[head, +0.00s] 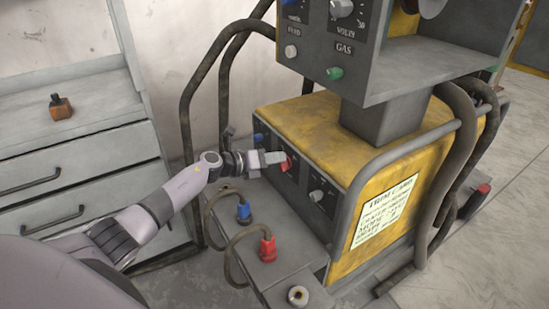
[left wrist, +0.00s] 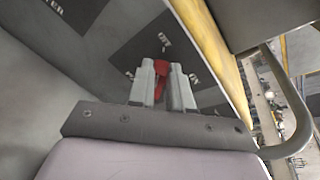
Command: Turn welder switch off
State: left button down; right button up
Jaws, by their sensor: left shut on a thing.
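The welder (head: 300,117) is a yellow and dark grey machine in the middle of the head view. Its red switch (head: 286,163) is on the dark front panel, and it also shows in the left wrist view (left wrist: 161,68). My left gripper (head: 274,158) is at the panel, with its two fingers on either side of the red switch. In the left wrist view the gripper (left wrist: 163,82) is shut on the switch, and the fingers hide part of it. Panel lettering beside it is partly covered. My right gripper is not in view.
A control box (head: 350,60) with knobs stands above the welder. Blue (head: 243,212) and red (head: 267,246) cable plugs sit on the ledge below the panel. Grey tube rails curve around the machine. A drawer cabinet (head: 70,170) with a small orange-brown object (head: 60,108) stands left.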

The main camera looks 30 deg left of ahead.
pick_arm(q)
jog(key=shift+a+f+n, duration=0.1)
jog(key=shift+n, duration=0.2)
dwell(0.4)
jog(key=c, duration=1.1)
grip_release()
jog(key=shift+o, duration=0.2)
jog(key=p+v, duration=0.2)
jog(key=v, duration=0.5)
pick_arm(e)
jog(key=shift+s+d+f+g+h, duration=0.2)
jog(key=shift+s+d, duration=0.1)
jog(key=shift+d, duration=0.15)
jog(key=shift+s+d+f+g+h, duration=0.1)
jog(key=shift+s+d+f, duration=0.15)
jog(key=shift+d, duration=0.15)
pick_arm(q)
jog(key=shift+a, duration=0.1)
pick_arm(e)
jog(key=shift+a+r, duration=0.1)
